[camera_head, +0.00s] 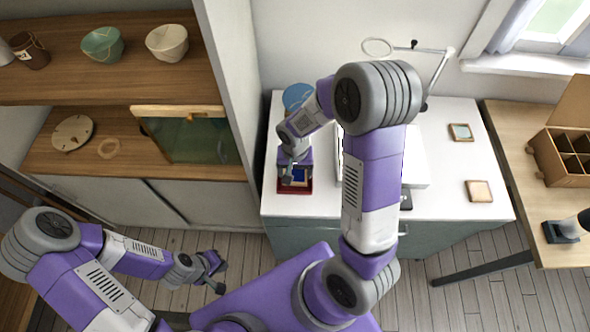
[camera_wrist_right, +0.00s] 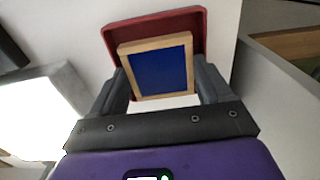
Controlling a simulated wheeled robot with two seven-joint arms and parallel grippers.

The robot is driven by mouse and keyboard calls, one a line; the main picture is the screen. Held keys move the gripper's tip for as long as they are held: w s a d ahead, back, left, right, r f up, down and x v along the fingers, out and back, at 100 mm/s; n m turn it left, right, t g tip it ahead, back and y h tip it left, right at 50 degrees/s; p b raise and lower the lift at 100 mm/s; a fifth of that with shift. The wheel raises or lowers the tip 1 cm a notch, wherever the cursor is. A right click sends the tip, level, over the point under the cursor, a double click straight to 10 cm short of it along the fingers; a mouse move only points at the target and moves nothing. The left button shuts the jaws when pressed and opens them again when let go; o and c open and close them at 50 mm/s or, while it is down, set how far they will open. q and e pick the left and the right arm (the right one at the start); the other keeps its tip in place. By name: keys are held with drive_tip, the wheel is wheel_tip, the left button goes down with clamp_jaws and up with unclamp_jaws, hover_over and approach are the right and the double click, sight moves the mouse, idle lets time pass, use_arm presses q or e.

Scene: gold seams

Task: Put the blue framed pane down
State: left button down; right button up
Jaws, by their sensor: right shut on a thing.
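The blue framed pane (camera_wrist_right: 160,71) is a small blue square in a light wooden frame. It sits between the two fingers of my right gripper (camera_wrist_right: 163,88), which is shut on its sides. In the head view the pane (camera_head: 300,175) is partly covered by my right gripper (camera_head: 294,172). A red tray (camera_wrist_right: 196,36) lies just beyond the pane in the wrist view; the pane overlaps it, and I cannot tell whether they touch. The red tray (camera_head: 283,188) also shows at the white table's left front. My left gripper (camera_head: 217,275) is empty and open, low over the floor.
The white table (camera_head: 440,190) bears a white light panel (camera_head: 415,165), two small framed panes (camera_head: 461,132) and (camera_head: 479,191), and a blue round thing (camera_head: 296,96). A ring magnifier (camera_head: 378,47) stands behind. A wooden shelf (camera_head: 100,157) is left; a desk with a divided box (camera_head: 565,155) is right.

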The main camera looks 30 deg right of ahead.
sight(295, 173)
drive_tip(key=shift+f+b, duration=0.6)
drive_tip(key=shift+b, duration=0.05)
drive_tip(key=o, duration=1.1)
drive_tip(key=shift+w+r+p, duration=0.1)
drive_tip(key=shift+r+p, duration=0.55)
wheel_tip(295, 173, up, 12)
drive_tip(key=p, duration=0.3)
